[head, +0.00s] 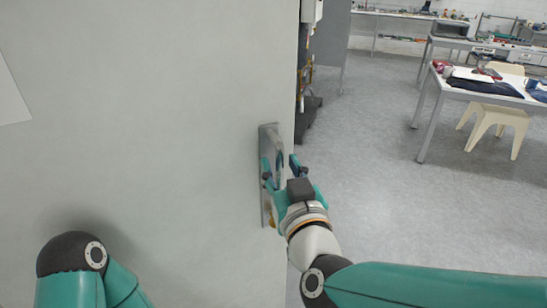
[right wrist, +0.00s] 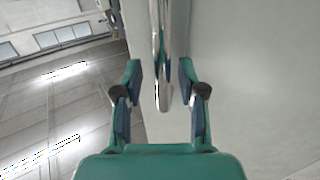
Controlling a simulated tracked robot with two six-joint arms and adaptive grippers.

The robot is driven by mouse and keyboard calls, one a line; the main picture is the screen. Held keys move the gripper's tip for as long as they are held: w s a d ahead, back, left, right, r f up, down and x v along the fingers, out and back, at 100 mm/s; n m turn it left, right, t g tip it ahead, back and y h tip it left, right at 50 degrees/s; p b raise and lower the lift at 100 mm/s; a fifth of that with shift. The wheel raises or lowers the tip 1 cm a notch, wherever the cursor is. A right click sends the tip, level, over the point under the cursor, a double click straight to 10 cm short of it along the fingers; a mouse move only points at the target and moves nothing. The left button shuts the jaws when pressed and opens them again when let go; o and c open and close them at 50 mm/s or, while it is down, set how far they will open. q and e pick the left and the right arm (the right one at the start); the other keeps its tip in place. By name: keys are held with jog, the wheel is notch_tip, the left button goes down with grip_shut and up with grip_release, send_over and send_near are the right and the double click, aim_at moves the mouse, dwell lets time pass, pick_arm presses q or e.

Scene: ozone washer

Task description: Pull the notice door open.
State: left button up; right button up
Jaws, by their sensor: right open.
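The notice door (head: 150,110) is a large pale grey panel filling the left half of the head view, with part of a white notice (head: 8,95) at the far left. Near its right edge is a metal handle plate (head: 268,135) with a handle, partly hidden by my gripper. My right gripper (head: 281,168) is open at the handle. In the right wrist view, the shiny handle (right wrist: 164,95) runs between the two open fingers (right wrist: 160,78), with gaps visible on both sides. My left gripper is out of view; only part of its arm shows at lower left.
Beyond the door's right edge is open grey floor (head: 390,210). A white-topped table (head: 470,92) with items and a cream stool (head: 497,125) stand at right. Dark equipment (head: 306,105) stands just past the door edge. Benches line the back.

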jog(key=shift+w+a, duration=0.15)
jog(key=shift+w, duration=0.05)
grip_shut()
